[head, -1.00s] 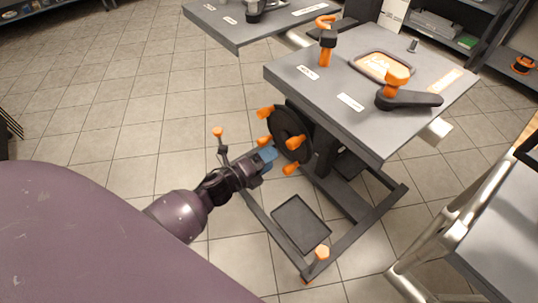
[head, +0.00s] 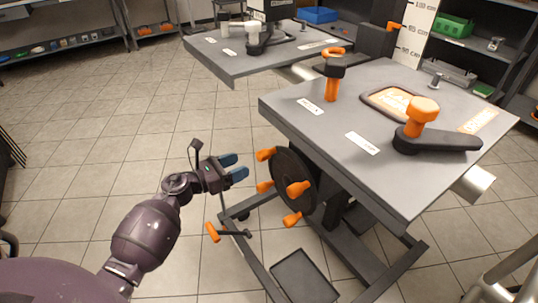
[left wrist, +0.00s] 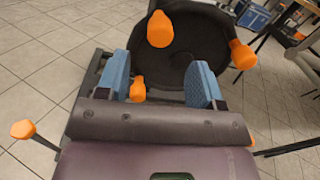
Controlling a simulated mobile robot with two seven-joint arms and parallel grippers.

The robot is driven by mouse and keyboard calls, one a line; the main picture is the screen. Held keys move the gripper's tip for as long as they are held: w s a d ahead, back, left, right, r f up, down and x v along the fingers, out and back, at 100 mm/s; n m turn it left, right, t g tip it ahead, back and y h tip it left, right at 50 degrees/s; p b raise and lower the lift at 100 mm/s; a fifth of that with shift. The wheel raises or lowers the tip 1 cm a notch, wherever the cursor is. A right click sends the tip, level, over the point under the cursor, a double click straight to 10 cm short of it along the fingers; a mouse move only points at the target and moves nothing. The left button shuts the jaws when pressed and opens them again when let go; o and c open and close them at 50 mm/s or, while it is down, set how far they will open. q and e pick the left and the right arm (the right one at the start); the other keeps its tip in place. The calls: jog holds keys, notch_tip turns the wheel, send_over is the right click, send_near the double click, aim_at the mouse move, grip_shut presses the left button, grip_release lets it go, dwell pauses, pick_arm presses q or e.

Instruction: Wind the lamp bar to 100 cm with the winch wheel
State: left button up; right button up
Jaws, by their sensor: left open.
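The winch wheel (head: 291,172) is a dark disc with several orange knobs, on the left side of a grey bench. My left gripper (head: 236,167) is open and empty, left of the wheel, with its blue fingers pointing at it. A gap shows between the fingers and the wheel. In the left wrist view the wheel (left wrist: 190,45) lies beyond the open left gripper (left wrist: 158,82); one orange knob (left wrist: 138,90) appears between the fingers. A white scale (head: 418,28) with cm marks and an orange pointer (head: 396,27) stands behind the bench. The lamp bar is not identifiable. My right gripper is out of view.
The grey bench top (head: 330,125) carries an orange-knobbed lever (head: 422,118), an upright orange handle (head: 333,88) and a framed plate. An orange-tipped pedal (head: 213,232) and a dark tray (head: 303,277) are low below the wheel. Tiled floor is free to the left.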

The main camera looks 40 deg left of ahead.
aim_at(271, 152)
pick_arm(q)
jog(key=b+x, duration=0.1)
jog(key=x, duration=0.9)
jog(key=shift+c, duration=0.3)
grip_shut()
